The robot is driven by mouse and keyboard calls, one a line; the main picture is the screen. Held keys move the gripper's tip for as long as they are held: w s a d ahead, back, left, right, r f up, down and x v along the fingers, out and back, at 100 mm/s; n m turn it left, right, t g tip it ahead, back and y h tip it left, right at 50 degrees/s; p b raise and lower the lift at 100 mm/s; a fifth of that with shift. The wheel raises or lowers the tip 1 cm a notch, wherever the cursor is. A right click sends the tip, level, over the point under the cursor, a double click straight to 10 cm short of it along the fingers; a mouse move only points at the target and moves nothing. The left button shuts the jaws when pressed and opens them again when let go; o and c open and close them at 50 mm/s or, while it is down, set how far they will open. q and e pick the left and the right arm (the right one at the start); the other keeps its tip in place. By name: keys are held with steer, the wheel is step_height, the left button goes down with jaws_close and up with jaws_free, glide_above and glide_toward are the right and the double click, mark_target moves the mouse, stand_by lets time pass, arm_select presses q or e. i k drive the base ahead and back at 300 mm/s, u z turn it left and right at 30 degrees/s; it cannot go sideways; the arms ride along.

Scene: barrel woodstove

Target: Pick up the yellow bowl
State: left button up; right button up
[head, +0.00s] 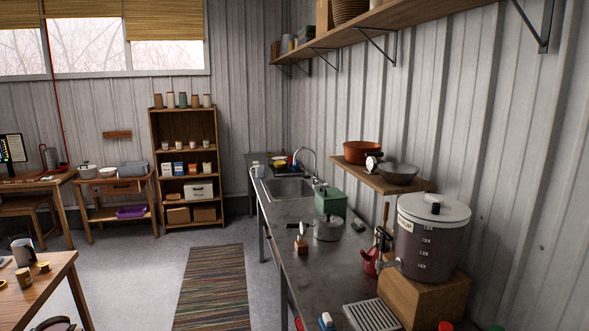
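I cannot make out a yellow bowl for certain. Some small coloured items (290,160), partly yellow, lie beyond the sink and are also unclear. Neither of my grippers shows in the head view.
A long metal counter (300,262) runs along the right wall, with a sink (290,188), a pan (328,229) and a large lidded pot (431,240) on a wooden block. A striped rug (212,290) lies on open floor. A shelf unit (187,150) stands behind.

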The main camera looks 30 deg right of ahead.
mark_target(280, 166)
steer(key=k, duration=0.3)
steer(key=i, duration=4.5)
steer(key=z, duration=0.5)
steer(key=i, duration=2)
steer(key=z, duration=0.7)
steer(key=i, duration=2.05)
steer(key=z, duration=0.5)
steer(key=i, duration=1)
steer(key=u, duration=0.05)
